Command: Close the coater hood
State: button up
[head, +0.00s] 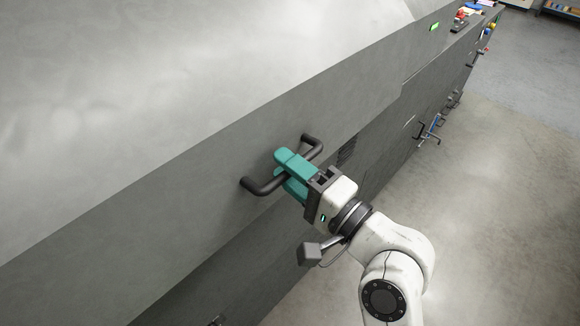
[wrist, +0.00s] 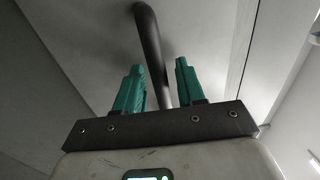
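The coater hood (head: 180,130) is a large grey sloping cover that fills the upper left of the head view. A dark bar handle (head: 262,186) stands out from its front face. My gripper (head: 284,171) is at the middle of this handle, with one teal finger above the bar and one below. In the wrist view, the handle (wrist: 150,40) runs between the two fingers of my gripper (wrist: 160,68). Gaps show on both sides of the bar, so the fingers look open around it. The hood's lower edge is partly hidden behind my arm.
Coloured controls (head: 461,15) sit at the far end. The concrete floor (head: 500,220) on the right is clear.

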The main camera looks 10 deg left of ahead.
aim_at(273, 169)
grip_shut()
dwell(0.4)
jog(key=shift+f, duration=0.1)
jog(key=b, duration=0.1)
jog(key=w+a+f+b, duration=0.1)
jog(key=a+f+b, duration=0.1)
jog(key=b, duration=0.1)
jog(key=shift+w+f+t+y, duration=0.2)
jog(key=shift+f+t+y, duration=0.1)
jog(key=shift+y, duration=0.1)
jog(key=shift+w+a+f+b, duration=0.25)
jog(key=shift+w+a+b, duration=0.15)
jog(key=shift+b, duration=0.45)
jog(key=shift+c, duration=0.4)
grip_release()
jog(key=shift+w+a+f, duration=0.1)
jog(key=shift+a, duration=0.05)
jog(key=shift+o, duration=0.4)
